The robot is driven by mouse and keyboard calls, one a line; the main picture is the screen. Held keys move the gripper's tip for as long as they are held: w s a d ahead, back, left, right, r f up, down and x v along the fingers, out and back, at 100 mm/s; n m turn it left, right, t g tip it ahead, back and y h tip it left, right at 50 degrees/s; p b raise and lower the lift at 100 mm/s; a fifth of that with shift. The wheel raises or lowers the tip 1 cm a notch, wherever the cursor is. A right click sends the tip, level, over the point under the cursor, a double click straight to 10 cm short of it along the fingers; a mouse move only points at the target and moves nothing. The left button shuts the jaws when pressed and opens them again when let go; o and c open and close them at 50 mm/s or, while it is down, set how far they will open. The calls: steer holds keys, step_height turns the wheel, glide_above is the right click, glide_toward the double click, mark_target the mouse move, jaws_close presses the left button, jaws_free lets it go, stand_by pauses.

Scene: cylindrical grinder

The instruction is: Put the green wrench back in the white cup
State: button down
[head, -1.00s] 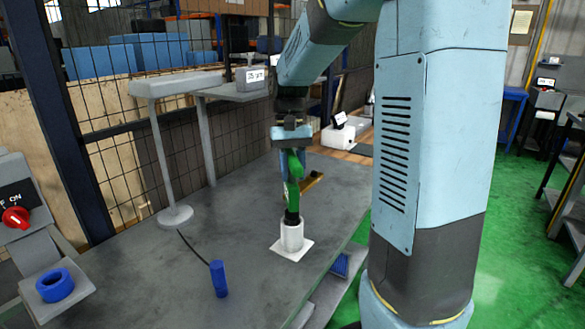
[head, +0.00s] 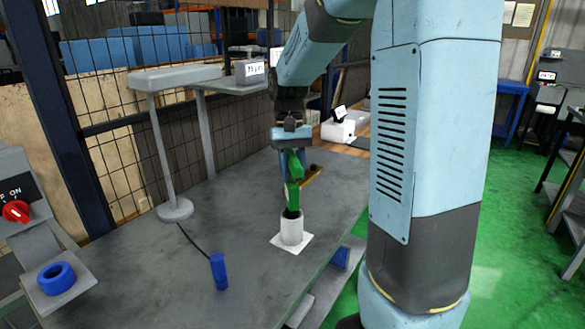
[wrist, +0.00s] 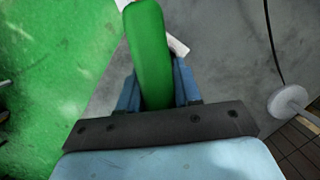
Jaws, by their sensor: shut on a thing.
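The green wrench (head: 294,198) hangs upright below my gripper (head: 290,160), which is shut on its upper part. The wrench's dark lower end is at the mouth of the white cup (head: 291,231) and seems to be just inside it; how deep it sits is hidden by the cup wall. The cup stands upright on a white square base on the grey table. In the wrist view the wrench (wrist: 150,55) runs between the blue fingers of my gripper (wrist: 157,88), and bits of white show behind it.
A blue cylinder (head: 219,272) with a black cable stands on the grey table (head: 150,265), left of the cup. A grey stand (head: 174,210) is farther back. A control panel with a red knob (head: 16,211) and a blue ring (head: 56,278) is at left. A yellowish-brown item (head: 313,176) lies behind the wrench.

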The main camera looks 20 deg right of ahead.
steer(key=shift+f, duration=0.8)
steer(key=c, duration=0.7)
jaws_free()
steer(key=v, duration=1.3)
steer(key=shift+r, duration=0.3)
steer(key=s+f+n+t, duration=0.1)
steer(key=s+f+t, duration=0.2)
steer(key=s, duration=1.9)
steer(key=t, duration=0.5)
steer(key=shift+a+n+t+h, duration=0.3)
steer(key=shift+a+n+t, duration=0.1)
